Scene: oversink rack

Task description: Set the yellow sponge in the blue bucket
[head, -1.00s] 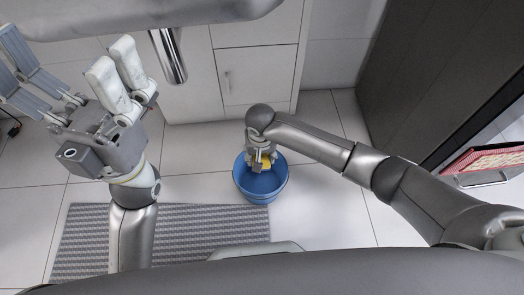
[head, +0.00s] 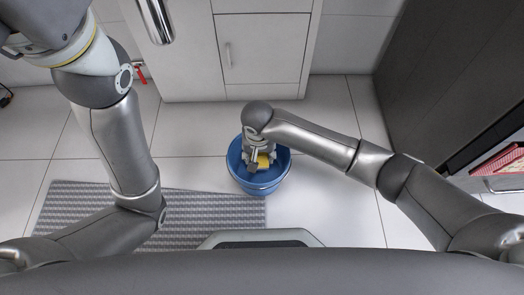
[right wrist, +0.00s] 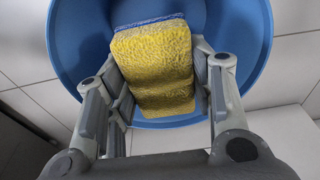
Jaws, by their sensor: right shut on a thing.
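The yellow sponge (head: 264,161) is in my right gripper (head: 258,163), at the mouth of the blue bucket (head: 258,189) in the head view. In the right wrist view, the sponge (right wrist: 155,62) sits between the two fingers of my right gripper (right wrist: 160,95), which is shut on it. The bucket (right wrist: 258,45) surrounds the sponge on several sides there, with its rim passing below. How far the sponge is from the bucket floor is hard to tell. Of my left gripper (head: 42,22), only the base shows at the top left of the head view; its fingers are cut off.
The bucket stands on a tiled floor beside a grey striped mat (head: 100,205). A white cabinet (head: 262,48) is behind it and a dark cabinet (head: 440,70) is at the right. A metal faucet (head: 155,18) hangs at the top. Floor right of the bucket is clear.

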